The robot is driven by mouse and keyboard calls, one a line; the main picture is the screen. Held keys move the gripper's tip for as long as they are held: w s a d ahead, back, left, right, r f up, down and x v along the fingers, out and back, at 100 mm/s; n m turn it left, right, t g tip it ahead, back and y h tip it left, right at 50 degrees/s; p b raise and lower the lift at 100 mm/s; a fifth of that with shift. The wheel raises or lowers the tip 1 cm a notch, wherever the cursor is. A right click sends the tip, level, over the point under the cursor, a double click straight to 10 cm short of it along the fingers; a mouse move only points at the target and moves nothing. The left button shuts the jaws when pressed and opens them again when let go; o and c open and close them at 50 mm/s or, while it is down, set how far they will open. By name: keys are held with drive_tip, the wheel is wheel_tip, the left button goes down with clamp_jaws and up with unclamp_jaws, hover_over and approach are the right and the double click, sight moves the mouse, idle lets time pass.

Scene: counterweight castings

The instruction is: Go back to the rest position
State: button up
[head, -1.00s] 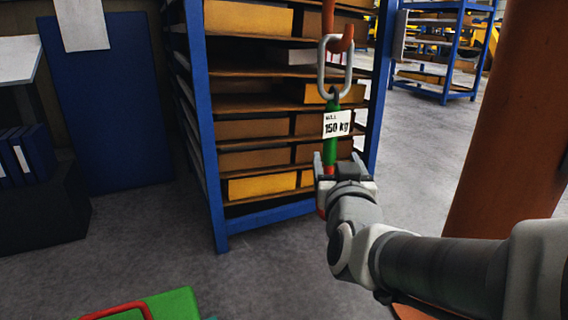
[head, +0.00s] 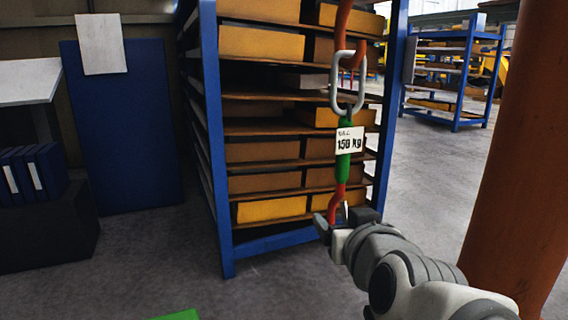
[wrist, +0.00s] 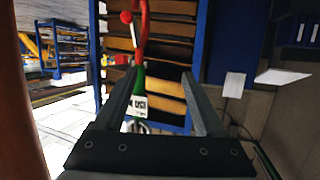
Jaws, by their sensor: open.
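My gripper (head: 334,218) is low in front of the shelf rack in the head view, its jaws open and empty. Its two spread fingers also show in the wrist view (wrist: 161,78). A green hook body with a red lower hook (head: 339,196) hangs just above and behind the jaws; whether they touch it cannot be told. A white tag (head: 349,141) reading 150 kg is on it. It hangs from a grey ring (head: 347,98) on an orange hook (head: 344,20). In the wrist view the green body (wrist: 138,84) appears upside down between the fingers.
A blue-framed rack (head: 215,150) with boxes (head: 262,42) stands behind the hook. A rust-brown column (head: 525,150) rises close on the right. A blue panel (head: 125,130) and binders (head: 32,172) are at left. A green edge (head: 178,315) shows at the bottom. Floor is clear at lower left.

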drive_tip(key=s+d+f+g+h, duration=0.1)
drive_tip(key=s+d+f+g, duration=0.2)
drive_tip(key=s+f+g, duration=0.3)
drive_tip(key=s+d+f+g, duration=0.2)
drive_tip(key=s+f+g, duration=0.15)
drive_tip(key=s, duration=0.55)
wheel_tip(320, 180, up, 22)
drive_tip(key=p, duration=2.2)
drive_tip(key=shift+w+m, duration=0.3)
drive_tip(key=shift+a+t, duration=0.1)
drive_tip(key=shift+t, duration=0.15)
drive_tip(key=shift+c, duration=0.2)
